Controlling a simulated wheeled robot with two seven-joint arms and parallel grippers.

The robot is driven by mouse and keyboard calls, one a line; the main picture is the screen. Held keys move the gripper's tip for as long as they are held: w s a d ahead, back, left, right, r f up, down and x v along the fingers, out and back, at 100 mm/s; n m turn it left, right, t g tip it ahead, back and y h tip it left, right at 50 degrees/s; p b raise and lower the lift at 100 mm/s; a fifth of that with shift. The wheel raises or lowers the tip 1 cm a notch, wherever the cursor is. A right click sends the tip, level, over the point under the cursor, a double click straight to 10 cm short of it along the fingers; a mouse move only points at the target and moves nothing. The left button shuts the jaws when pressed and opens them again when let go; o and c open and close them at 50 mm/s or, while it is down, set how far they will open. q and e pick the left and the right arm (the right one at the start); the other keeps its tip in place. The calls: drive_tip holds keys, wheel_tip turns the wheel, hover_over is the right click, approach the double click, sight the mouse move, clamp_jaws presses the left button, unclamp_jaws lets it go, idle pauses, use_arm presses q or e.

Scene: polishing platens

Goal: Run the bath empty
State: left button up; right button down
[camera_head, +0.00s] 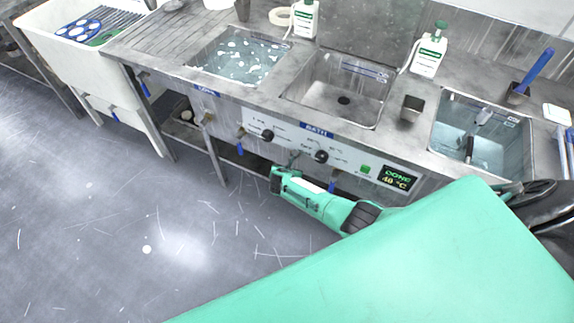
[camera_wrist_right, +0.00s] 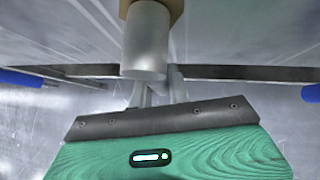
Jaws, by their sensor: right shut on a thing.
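The bath (camera_head: 335,92) is the middle basin, above the blue BATH label (camera_head: 316,129). Its drain hole shows in its floor, and I cannot tell if clear water stands in it. My right gripper (camera_head: 277,174) is low in front of the bench, below the bath. In the right wrist view my right gripper (camera_wrist_right: 160,92) is at the grey drain valve (camera_wrist_right: 145,45) under a brass collar. Its fingers are shut there, and the gripped part is mostly hidden. My left gripper is not in view.
A left basin (camera_head: 238,58) holds foamy water, and a right basin (camera_head: 480,128) holds water and tools. A control panel (camera_head: 300,140) with knobs and a 40 °C display (camera_head: 398,179) fronts the bench. Blue levers (camera_head: 240,148) hang nearby. The floor in front is free.

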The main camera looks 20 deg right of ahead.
drive_tip(key=shift+s+d, duration=0.1)
drive_tip(key=shift+s+g, duration=0.1)
drive_tip(key=shift+g, duration=0.2)
drive_tip(key=shift+d+h+p, duration=0.1)
drive_tip(key=shift+h+p, duration=0.2)
drive_tip(key=c, duration=1.3)
unclamp_jaws()
drive_tip(key=shift+s+a+r, duration=0.2)
drive_tip(key=shift+r, duration=0.05)
drive_tip(key=shift+p+v, duration=2)
drive_tip(key=shift+v, duration=4.5)
